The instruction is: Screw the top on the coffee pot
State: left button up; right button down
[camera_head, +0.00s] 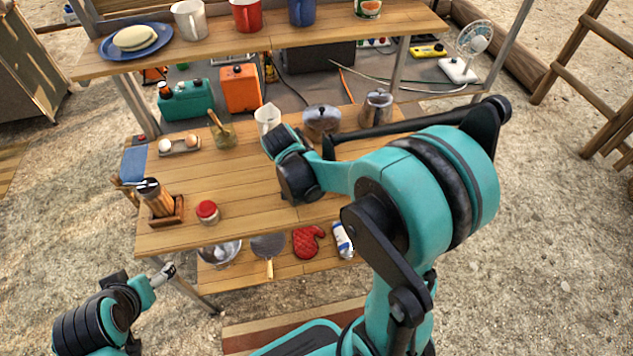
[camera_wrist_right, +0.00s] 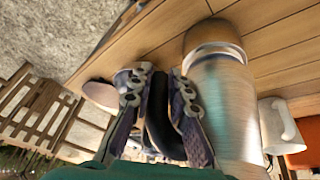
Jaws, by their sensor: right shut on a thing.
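My right gripper (camera_wrist_right: 157,85) is shut on a black handle (camera_wrist_right: 157,115). Right beside it in the right wrist view stands a shiny metal cylinder (camera_wrist_right: 222,110) with a pale rim and a brownish round end, which looks like the coffee pot's top. The handle appears to belong to it, but the join is hidden. In the head view my right arm covers the gripper (camera_head: 298,185) and what it holds. A silver pot (camera_head: 378,107) and a rounder metal pot (camera_head: 321,122) stand at the table's back right. My left gripper (camera_head: 166,273) hangs off the table's front left; its jaws are too small to read.
The wooden table (camera_head: 240,180) is bare in its middle. A white jug (camera_head: 267,118), a red-lidded jar (camera_head: 208,212) and a utensil holder (camera_head: 158,200) stand on it. An upper shelf (camera_head: 220,35) holds mugs. A lower shelf holds a red mitt (camera_head: 307,241).

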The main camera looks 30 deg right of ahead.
jog(key=shift+f, duration=0.3)
dwell(0.4)
jog(key=shift+f+b, duration=0.3)
jog(key=shift+b, duration=0.25)
jog(key=shift+f+b, duration=0.95)
jog(key=shift+f, duration=0.1)
dwell(1.2)
jog(key=c, duration=1.4)
grip_release()
jog(key=shift+o, duration=0.2)
jog(key=v, duration=1.2)
jog(key=shift+s, duration=0.1)
